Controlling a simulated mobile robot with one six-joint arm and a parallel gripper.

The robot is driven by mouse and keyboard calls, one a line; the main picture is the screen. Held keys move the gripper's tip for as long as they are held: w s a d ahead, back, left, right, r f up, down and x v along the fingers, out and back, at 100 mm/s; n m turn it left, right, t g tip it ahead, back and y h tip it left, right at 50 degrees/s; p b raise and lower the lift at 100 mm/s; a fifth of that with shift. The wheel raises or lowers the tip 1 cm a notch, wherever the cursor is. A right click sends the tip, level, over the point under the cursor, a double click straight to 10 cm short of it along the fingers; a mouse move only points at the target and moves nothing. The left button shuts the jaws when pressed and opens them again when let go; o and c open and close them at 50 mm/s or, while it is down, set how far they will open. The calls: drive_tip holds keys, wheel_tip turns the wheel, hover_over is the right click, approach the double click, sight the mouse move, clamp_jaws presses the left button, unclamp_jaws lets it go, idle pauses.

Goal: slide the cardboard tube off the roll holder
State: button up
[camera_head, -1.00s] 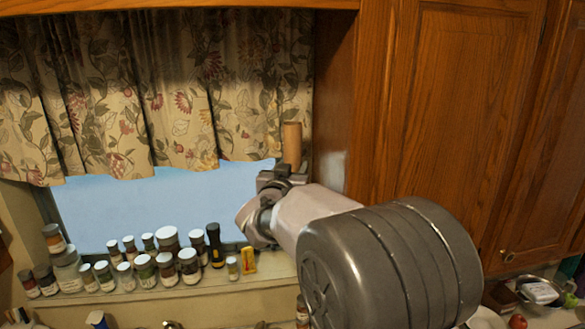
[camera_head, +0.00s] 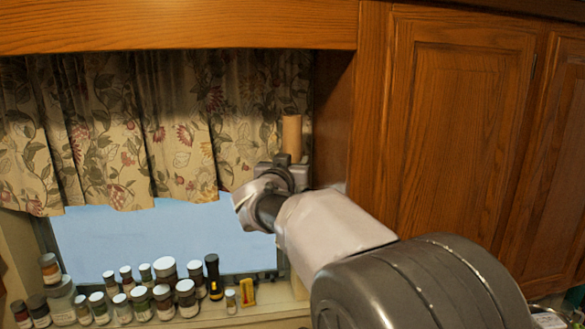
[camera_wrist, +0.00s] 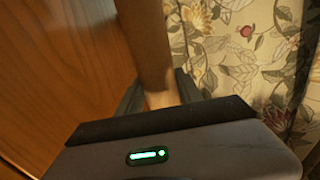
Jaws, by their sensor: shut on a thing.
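The brown cardboard tube (camera_head: 291,136) stands roughly upright beside the wooden cabinet's side, in front of the curtain's right end. My gripper (camera_head: 283,161) is shut on its lower part. In the wrist view the tube (camera_wrist: 146,45) runs down between the two dark fingers of my gripper (camera_wrist: 160,95), with a paler section showing between them. The tube's upper end is free in the head view. I cannot make out the roll holder in either current view, and my arm covers part of the area below the gripper.
The floral curtain (camera_head: 130,130) hangs close behind the tube. The wooden cabinet (camera_head: 460,120) stands close on the right. Several lidded jars (camera_head: 165,270) line the window sill below, with a small yellow box (camera_head: 248,292) at their right.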

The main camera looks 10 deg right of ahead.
drive_tip(key=shift+r+p, duration=0.1)
drive_tip(key=shift+p, duration=0.2)
drive_tip(key=s+d+b+v, duration=0.1)
drive_tip(key=d+b+v, duration=0.1)
drive_tip(key=v, duration=1.4)
drive_tip(key=shift+s, duration=0.1)
drive_tip(key=s+a+f+b, duration=0.2)
drive_tip(key=s+f+b, duration=0.3)
drive_tip(key=s, duration=0.5)
drive_tip(key=s+a+f+b, duration=0.1)
drive_tip(key=s+f+b, duration=0.5)
drive_tip(key=s, duration=0.4)
drive_tip(key=shift+a+f, duration=0.4)
drive_tip(key=shift+f, duration=0.25)
